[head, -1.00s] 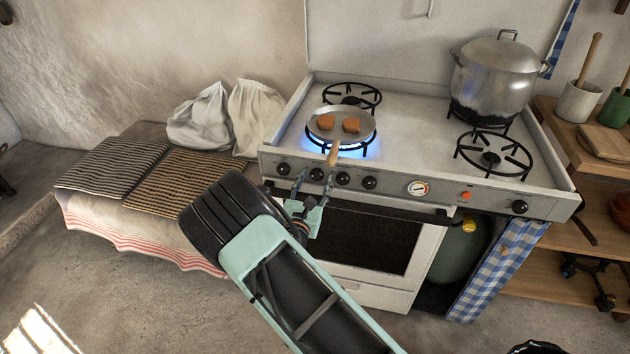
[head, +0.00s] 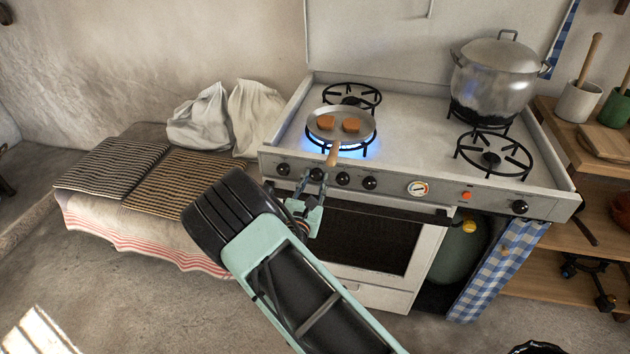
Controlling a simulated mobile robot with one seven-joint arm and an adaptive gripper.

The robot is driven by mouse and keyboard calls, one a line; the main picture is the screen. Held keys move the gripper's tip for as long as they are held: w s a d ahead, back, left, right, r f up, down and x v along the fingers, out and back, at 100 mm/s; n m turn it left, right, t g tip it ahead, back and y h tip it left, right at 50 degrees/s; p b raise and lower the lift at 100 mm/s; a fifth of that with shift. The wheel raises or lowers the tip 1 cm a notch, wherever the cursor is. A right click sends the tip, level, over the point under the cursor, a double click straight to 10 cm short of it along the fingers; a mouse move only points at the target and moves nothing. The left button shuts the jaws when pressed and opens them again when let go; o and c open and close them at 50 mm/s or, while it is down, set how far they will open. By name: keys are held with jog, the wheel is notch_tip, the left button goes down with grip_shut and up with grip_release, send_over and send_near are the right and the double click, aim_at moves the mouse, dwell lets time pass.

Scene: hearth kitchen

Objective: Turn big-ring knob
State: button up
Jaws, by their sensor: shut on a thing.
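The stove's front panel (head: 445,190) carries a row of black knobs. The second knob from the left (head: 317,174) sits between the fingertips of my gripper (head: 314,180), which is shut on it. The leftmost knob (head: 283,169) is just left of my fingers. Two more knobs, the third (head: 343,179) and the fourth (head: 369,183), are to the right and free. I cannot read which one is marked as the big-ring knob. The front left burner (head: 362,150) shows blue flames under a frying pan (head: 336,116) with brown pieces in it.
The pan's wooden handle (head: 333,154) sticks out over the panel just above my gripper. A big lidded pot (head: 493,78) stands on the back right burner. The front right burner (head: 491,158) is empty. The oven rail (head: 385,211) runs below the knobs. A bench (head: 150,205) stands at left.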

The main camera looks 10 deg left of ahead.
jog(key=m+b, duration=0.2)
jog(key=m, duration=0.2)
jog(key=shift+f, duration=0.15)
jog(key=m+b, duration=0.3)
jog(key=m, duration=0.1)
jog(key=shift+f, duration=0.1)
jog(key=m+b, duration=0.4)
jog(key=shift+b, duration=0.3)
jog(key=shift+r+m+b, duration=0.2)
jog(key=shift+m+b, duration=0.5)
jog(key=shift+b, duration=0.15)
jog(key=shift+o, duration=0.2)
jog(key=o, duration=1.1)
jog(key=shift+r, duration=0.1)
jog(key=s, duration=1.2)
